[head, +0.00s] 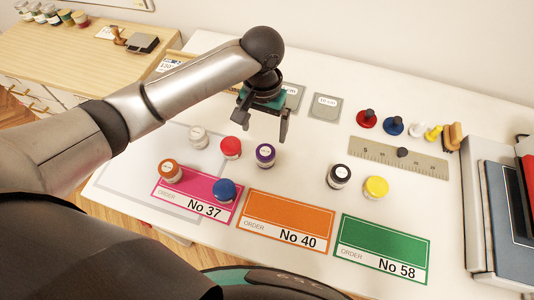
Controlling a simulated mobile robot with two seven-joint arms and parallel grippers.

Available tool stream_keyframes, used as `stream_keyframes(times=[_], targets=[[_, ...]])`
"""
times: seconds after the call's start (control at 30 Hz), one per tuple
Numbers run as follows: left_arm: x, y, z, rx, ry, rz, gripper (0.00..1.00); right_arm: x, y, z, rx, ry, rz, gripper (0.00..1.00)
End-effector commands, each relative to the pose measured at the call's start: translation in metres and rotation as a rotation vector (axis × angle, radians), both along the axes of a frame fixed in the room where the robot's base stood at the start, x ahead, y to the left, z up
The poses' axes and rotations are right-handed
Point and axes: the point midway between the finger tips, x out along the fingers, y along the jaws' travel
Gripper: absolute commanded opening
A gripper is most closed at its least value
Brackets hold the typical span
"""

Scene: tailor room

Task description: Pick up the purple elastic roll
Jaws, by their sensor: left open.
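The purple elastic roll (265,155) stands on the white table, above the gap between the pink and orange order cards. It has a white label on top. My left gripper (260,132) hangs above the table just behind and over the purple roll, with its fingers spread and nothing between them. The fingers look apart from the roll. My right gripper is not in the head view.
A red roll (231,148) and a white roll (198,137) stand left of the purple one. Black (339,176) and yellow (376,187) rolls stand right, near a ruler (398,158).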

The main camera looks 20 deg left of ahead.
Motion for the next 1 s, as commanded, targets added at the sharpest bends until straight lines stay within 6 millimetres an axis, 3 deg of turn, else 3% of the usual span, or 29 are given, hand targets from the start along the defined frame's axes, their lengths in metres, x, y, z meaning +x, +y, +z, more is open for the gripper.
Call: stream_keyframes(times=[0.1,0.3,0.57,0.83,1.0], targets=[[-0.001,0.000,-0.030,0.002,0.005,0.001,0.98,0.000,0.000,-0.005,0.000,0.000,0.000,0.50],[0.000,0.000,-0.066,0.001,0.003,0.000,0.98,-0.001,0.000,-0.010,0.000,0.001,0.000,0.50],[0.000,-0.001,-0.084,0.000,0.001,-0.004,0.98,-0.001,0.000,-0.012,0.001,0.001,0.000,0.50],[0.002,-0.002,-0.121,0.002,0.002,-0.003,0.98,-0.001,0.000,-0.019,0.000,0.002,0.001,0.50],[0.002,-0.003,-0.131,0.001,0.000,-0.004,0.98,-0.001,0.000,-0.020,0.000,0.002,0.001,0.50]])
